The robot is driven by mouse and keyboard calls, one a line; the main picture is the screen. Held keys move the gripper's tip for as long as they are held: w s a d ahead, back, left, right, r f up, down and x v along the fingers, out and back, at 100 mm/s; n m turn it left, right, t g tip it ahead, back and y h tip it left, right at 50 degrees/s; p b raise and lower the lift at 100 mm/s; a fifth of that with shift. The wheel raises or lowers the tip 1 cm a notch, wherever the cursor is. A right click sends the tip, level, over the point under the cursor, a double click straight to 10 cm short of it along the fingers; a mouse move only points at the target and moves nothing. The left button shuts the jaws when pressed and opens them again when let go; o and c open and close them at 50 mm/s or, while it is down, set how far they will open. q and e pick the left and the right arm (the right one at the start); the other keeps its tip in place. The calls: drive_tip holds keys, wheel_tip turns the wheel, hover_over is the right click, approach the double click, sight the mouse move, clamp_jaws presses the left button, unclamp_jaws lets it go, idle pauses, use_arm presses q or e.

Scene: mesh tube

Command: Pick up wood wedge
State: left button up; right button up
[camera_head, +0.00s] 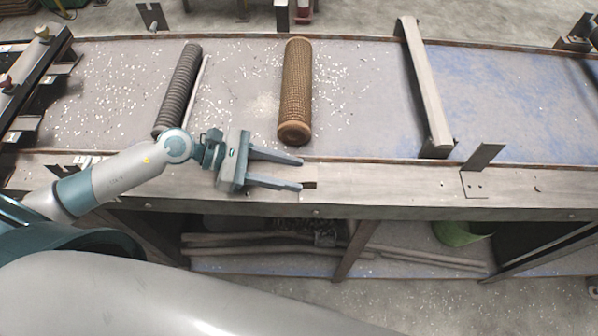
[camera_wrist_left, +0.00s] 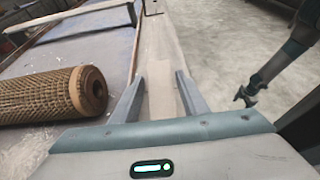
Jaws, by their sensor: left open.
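A pale, flat wood piece that looks like the wood wedge lies on the front wooden beam in the head view (camera_head: 328,172). Its colour blends with the beam, so its outline is hard to tell. In the left wrist view, a pale piece (camera_wrist_left: 161,101) shows between the fingers. My left gripper (camera_head: 302,174) is open above the beam, with its fingers pointing right and their tips at the left end of that piece. It also shows in the left wrist view (camera_wrist_left: 160,82), with nothing clamped. What looks like my right gripper (camera_wrist_left: 245,97) is small at the right of the wrist view.
A brown mesh tube (camera_head: 297,90) lies on the tabletop behind my left gripper. A dark ribbed roll (camera_head: 178,90) and a thin rod lie left of it. A crossbar (camera_head: 425,85) and an upright metal plate (camera_head: 483,156) stand to the right. White chips litter the tabletop.

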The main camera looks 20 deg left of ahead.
sight(307, 176)
use_arm(q)
drive_tip(key=shift+p+x, duration=0.6)
drive_tip(key=shift+x, duration=0.9)
drive_tip(key=shift+c, duration=0.6)
drive_tip(key=c, duration=0.7)
